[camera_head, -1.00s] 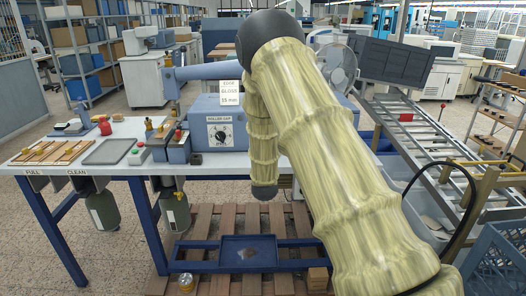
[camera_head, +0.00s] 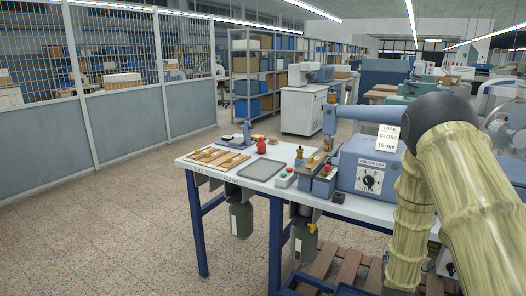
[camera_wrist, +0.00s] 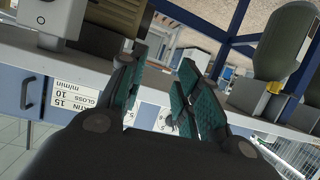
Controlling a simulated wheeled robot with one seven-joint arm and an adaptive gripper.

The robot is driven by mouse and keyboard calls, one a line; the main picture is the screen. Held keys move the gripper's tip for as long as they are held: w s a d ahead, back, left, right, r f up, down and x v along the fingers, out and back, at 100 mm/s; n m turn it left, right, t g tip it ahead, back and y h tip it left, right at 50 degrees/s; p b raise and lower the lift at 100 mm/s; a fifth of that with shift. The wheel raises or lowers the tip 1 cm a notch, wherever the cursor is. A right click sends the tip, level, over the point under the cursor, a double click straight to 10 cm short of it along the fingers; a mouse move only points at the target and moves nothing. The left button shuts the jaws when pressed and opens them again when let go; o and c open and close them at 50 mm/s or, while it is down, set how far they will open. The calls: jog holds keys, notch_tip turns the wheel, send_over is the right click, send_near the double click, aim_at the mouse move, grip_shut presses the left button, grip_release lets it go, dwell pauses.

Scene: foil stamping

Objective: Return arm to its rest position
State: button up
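My arm stands at the right of the head view, in ribbed yellowish sleeves with a dark elbow. Its lower part hangs in front of the table's right side. My gripper itself does not show in the head view. In the wrist view my gripper (camera_wrist: 157,92) has its teal-padded fingers apart, with a gap between them and nothing held. The edge of the table (camera_wrist: 75,67) crosses the wrist view beyond the fingers, and I cannot tell how close it is.
The white-topped table (camera_head: 232,180) carries a blue machine (camera_head: 352,165), a grey tray (camera_head: 262,169) and wooden strips (camera_head: 217,158). A green tank (camera_head: 241,219) hangs below it and another shows in the wrist view (camera_wrist: 275,48). Open floor (camera_head: 110,235) lies to the left.

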jog(key=s+a+f+n+g+y, duration=0.1)
jog(key=s+a+f+g+y, duration=0.15)
jog(key=s+a+f, duration=0.55)
jog(key=s+a+f+n+g+y, duration=0.1)
jog(key=s+a+f+g, duration=0.25)
jog(key=s+f, duration=0.85)
jog(key=s+a+f+g+y, duration=0.1)
jog(key=s+a+g, duration=0.1)
jog(key=s, duration=0.7)
jog(key=s+a+f+n+g+y, duration=0.1)
jog(key=s+a, duration=0.4)
jog(key=s, duration=0.5)
jog(key=s+a+f+n+g+y, duration=0.1)
jog(key=s+a+f+g, duration=0.1)
jog(key=s, duration=0.7)
jog(key=shift+s+a+f+g, duration=0.25)
jog(key=shift+a+g, duration=0.45)
jog(key=shift+a, duration=0.55)
jog(key=shift+w, duration=0.1)
